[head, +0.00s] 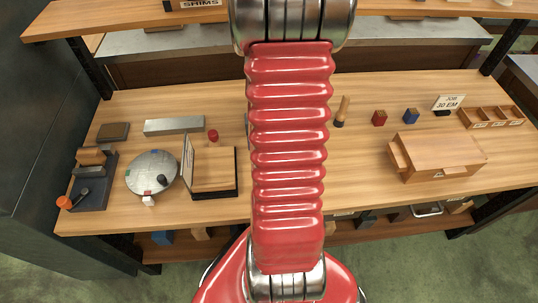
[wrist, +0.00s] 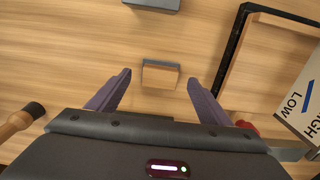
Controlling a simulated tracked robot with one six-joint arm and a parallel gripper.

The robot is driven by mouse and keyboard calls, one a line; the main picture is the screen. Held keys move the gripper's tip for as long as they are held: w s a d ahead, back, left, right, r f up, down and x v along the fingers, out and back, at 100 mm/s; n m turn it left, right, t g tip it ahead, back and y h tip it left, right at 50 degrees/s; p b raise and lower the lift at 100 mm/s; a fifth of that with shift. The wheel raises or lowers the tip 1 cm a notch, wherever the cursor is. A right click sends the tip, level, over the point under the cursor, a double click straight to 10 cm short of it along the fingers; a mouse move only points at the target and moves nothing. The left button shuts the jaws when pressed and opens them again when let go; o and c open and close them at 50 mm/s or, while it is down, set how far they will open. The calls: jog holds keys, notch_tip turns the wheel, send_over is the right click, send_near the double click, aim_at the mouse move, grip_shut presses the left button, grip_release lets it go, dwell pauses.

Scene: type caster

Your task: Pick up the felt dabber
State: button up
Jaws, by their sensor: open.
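My gripper (wrist: 158,84) is open and empty in the wrist view, its two dark fingers spread apart. A small wooden block with a dark grey strip along one side (wrist: 161,75) lies on the table between and just beyond the fingertips; it seems to be the felt dabber. In the head view my red arm hides it. A wooden handle with a dark, flared end (wrist: 22,119) lies left of my gripper, and it stands right of my arm in the head view (head: 341,110). I cannot fully rule it out as the dabber.
A black-edged wooden tray (head: 236,188) with an upright card stands left of my arm, beside a round grey plate (head: 140,178). A wooden box (head: 440,157), red block (head: 379,118) and blue block (head: 411,115) are right. A grey block (wrist: 152,4) lies beyond the wooden block.

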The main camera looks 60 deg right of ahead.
jog(key=shift+f, duration=1.25)
jog(key=c, duration=1.2)
jog(key=shift+o, duration=0.2)
notch_tip(320, 180, up, 10)
